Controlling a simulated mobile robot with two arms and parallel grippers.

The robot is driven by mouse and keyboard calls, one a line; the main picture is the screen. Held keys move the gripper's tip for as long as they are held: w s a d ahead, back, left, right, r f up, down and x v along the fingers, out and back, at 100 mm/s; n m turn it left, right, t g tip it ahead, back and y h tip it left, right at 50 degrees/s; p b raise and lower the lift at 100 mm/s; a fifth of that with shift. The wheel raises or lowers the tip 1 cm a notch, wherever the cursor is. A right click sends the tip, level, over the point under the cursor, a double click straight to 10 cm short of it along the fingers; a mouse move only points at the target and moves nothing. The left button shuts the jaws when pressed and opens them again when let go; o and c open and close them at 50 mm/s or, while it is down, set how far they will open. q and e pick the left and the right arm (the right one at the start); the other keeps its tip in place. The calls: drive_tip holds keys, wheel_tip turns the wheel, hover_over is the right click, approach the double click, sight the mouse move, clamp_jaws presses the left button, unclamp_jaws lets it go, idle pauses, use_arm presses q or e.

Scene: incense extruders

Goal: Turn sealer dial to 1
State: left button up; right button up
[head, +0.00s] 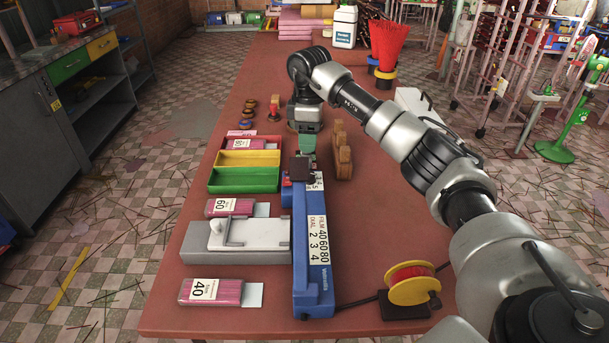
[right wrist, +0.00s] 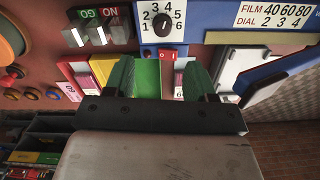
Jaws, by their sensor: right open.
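The blue sealer (head: 314,250) lies lengthwise on the red table, with a white film and dial chart on top; the chart also shows in the right wrist view (right wrist: 275,14). In that view the black dial knob (right wrist: 162,27) sits on a white plate numbered 1 to 6. I cannot tell which number it points at. In the head view my right gripper (head: 305,148) is over the sealer's far end and hides part of it. In the right wrist view its green fingers (right wrist: 159,78) are open and empty, apart from the knob. My left gripper is not in view.
A grey-white tray device (head: 246,240) adjoins the sealer on the left. Labelled pink packs (head: 211,291), coloured bins (head: 244,180) and brown wooden blocks (head: 342,155) stand nearby. A yellow spool with red wire (head: 413,287) is at right.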

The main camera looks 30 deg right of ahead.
drive_tip(key=f, duration=0.6)
drive_tip(key=f+p, duration=0.1)
drive_tip(key=f, duration=0.3)
drive_tip(key=shift+s+f, duration=0.1)
drive_tip(key=shift+s, duration=0.15)
drive_tip(key=c, duration=0.9)
